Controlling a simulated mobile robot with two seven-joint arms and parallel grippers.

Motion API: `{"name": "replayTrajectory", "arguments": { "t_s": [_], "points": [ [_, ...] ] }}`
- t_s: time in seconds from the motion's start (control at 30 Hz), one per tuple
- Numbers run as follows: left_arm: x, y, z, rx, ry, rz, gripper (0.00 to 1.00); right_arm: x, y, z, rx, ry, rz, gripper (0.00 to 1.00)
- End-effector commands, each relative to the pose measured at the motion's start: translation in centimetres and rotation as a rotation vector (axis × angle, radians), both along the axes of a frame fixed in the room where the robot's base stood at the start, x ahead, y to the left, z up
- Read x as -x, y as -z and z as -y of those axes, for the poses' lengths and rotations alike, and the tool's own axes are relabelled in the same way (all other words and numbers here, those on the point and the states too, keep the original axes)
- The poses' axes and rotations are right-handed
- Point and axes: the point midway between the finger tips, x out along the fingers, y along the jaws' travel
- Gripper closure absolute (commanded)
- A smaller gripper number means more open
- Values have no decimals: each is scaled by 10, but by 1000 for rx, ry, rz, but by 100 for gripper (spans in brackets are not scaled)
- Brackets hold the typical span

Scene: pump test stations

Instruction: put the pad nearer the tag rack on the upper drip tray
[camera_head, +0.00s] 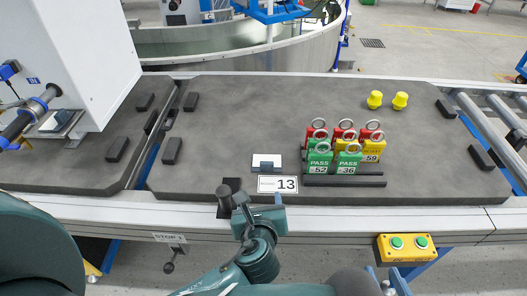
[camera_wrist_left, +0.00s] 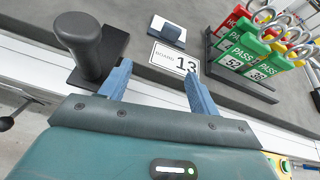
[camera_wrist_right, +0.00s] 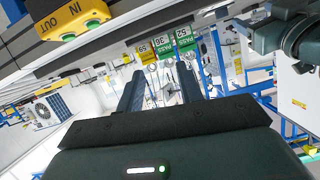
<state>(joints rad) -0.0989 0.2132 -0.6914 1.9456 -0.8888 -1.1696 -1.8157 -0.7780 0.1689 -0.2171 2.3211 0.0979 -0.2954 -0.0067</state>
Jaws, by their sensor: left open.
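The tag rack (camera_head: 344,184) stands right of centre on the grey bench, holding several red, green and yellow ringed tags; it also shows in the left wrist view (camera_wrist_left: 250,82). I cannot clearly identify the pads or the drip trays. A small white plate with a dark block (camera_head: 266,162) lies left of the rack. My left gripper (camera_head: 260,203) is open and empty at the bench's front edge, by the 13 label (camera_head: 278,184). My right gripper (camera_wrist_right: 160,88) has its fingers apart with nothing between them, below the bench level.
A black knob on a dark base (camera_wrist_left: 82,42) stands close left of my left gripper. Two yellow caps (camera_head: 375,99) (camera_head: 400,100) stand behind the rack. A yellow button box (camera_head: 407,247) is at the front right.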

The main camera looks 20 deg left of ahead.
Motion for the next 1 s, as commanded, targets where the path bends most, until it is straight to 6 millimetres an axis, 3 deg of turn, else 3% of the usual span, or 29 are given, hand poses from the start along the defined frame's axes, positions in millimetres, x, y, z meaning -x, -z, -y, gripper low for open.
{"name": "replayTrajectory", "arguments": {
  "t_s": [0.2, 0.4, 0.5, 0.83, 1.0],
  "points": [
    [-12, -3, 6, -164, 86, 15, 38, 0, 1, 0, 2, -3, 1, 64],
    [-43, 11, -2, -167, 85, 15, 38, 7, 8, 2, 7, -1, 2, 64],
    [-60, 18, -7, -165, 85, 16, 38, 8, 3, 3, 5, 2, 26, 64],
    [-87, 28, -15, -163, 84, 14, 38, 9, -1, 9, 16, 8, 56, 64],
    [-112, 35, -19, -161, 83, 15, 38, 10, 1, 11, 27, 10, 78, 64]
  ]
}}
